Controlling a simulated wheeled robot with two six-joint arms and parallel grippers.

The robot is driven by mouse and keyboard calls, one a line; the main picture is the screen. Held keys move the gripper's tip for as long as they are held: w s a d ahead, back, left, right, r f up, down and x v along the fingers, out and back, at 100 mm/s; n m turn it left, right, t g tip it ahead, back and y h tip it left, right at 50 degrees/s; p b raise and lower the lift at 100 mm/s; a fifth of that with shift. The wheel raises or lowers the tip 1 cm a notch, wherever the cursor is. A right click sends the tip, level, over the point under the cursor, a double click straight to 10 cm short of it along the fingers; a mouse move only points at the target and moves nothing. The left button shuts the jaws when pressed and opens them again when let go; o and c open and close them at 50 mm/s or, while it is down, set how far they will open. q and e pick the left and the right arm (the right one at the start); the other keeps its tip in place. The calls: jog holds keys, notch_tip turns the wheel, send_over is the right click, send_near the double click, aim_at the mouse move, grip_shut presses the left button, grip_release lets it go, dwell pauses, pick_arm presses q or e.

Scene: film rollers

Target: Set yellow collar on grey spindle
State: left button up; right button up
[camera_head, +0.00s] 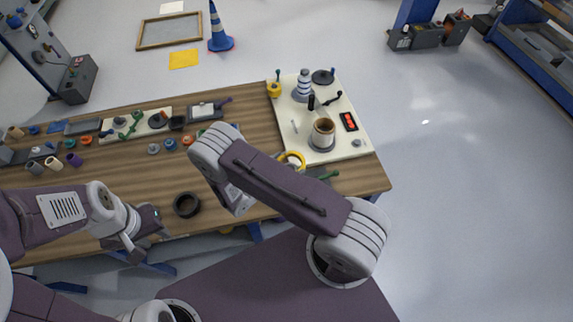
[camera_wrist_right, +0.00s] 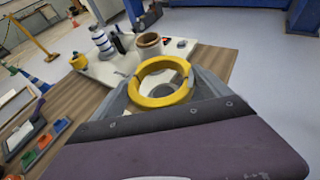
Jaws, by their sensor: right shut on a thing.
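The yellow collar (camera_wrist_right: 148,101) is a thick ring gripped between the two grey fingers of my right gripper (camera_wrist_right: 160,80). In the head view the collar (camera_head: 299,156) is at the near edge of the white board, partly hidden by my right arm. A brown hollow roller (camera_head: 324,126) stands upright on a round grey base (camera_head: 321,146) on the board, beyond the collar. A white-and-blue banded post on a grey foot (camera_head: 302,94) stands further back. I cannot tell which of these is the grey spindle. My left gripper (camera_head: 146,228) is low over the table's front left; its opening is unclear.
The white board (camera_head: 348,142) also carries a yellow cup (camera_head: 274,89), a black disc (camera_head: 322,77), a dark rod and a red-and-black block (camera_head: 348,121). A black ring (camera_head: 187,204) lies on the wooden table. Several small coloured parts lie at the left.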

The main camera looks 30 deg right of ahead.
jog(key=shift+s+a+f+b, duration=0.2)
jog(key=shift+a+f+b, duration=0.3)
jog(key=shift+f, duration=0.25)
jog(key=shift+f+b, duration=0.3)
jog(key=shift+f, duration=0.05)
jog(key=f+b, duration=0.2)
jog(key=shift+w+d+f, duration=0.1)
jog(key=shift+d+f, duration=0.2)
jog(key=shift+f+b, duration=0.3)
jog(key=shift+f, duration=0.05)
pick_arm(q)
notch_tip(320, 180, down, 8)
jog(key=b, duration=0.3)
jog(key=shift+s+a+f, duration=0.15)
jog(key=shift+a, duration=0.25)
pick_arm(e)
notch_tip(320, 180, down, 4)
jog(key=shift+a+r, duration=0.1)
jog(key=shift+r, duration=0.05)
